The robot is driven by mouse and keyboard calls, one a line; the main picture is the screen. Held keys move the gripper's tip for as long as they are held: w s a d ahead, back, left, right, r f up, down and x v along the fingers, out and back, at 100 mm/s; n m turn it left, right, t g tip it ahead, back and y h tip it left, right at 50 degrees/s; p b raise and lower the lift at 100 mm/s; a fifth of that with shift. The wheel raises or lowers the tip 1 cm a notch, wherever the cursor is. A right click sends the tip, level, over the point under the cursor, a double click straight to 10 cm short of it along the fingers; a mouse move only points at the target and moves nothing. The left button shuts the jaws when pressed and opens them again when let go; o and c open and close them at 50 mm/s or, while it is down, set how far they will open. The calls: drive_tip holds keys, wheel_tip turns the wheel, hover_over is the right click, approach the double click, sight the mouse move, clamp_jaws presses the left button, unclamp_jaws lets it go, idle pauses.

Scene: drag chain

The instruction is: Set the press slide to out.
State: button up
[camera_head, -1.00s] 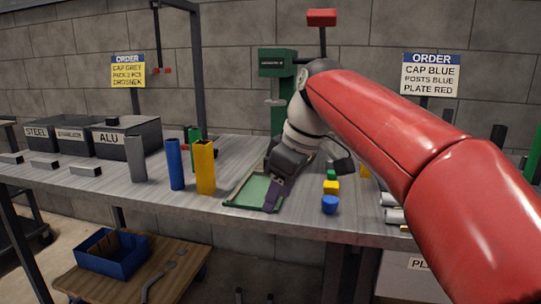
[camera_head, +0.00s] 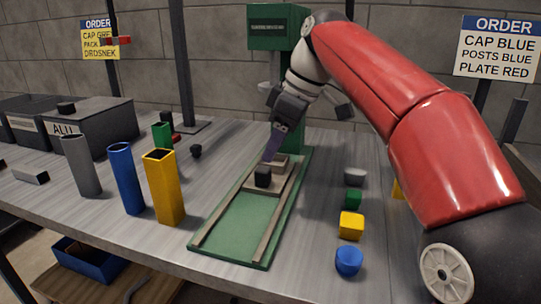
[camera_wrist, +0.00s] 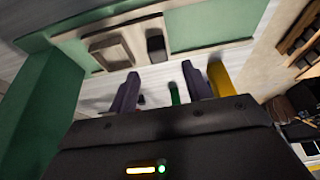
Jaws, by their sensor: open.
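The green press (camera_head: 278,38) stands at the back of the bench. Its green slide bed (camera_head: 238,226) with two pale rails runs towards me. The slide plate (camera_head: 280,180) sits at the far half of the bed, near the press, and carries a black knob (camera_head: 263,176) and a pale block. My gripper (camera_head: 272,150) is just above and behind the knob, its purple fingers pointing down. In the wrist view, the open fingers (camera_wrist: 161,88) are apart with nothing between them, and the knob (camera_wrist: 156,46) shows beyond them. I cannot tell whether a finger touches the plate.
The near half of the bed is clear.

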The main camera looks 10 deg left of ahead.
sight(264, 169)
drive_tip(key=b+x, duration=0.1)
drive_tip(key=x, duration=0.6)
drive_tip(key=shift+w+a+f+b, duration=0.15)
drive_tip(key=shift+f+b, duration=0.15)
drive_tip(key=shift+f, duration=0.05)
clamp_jaws()
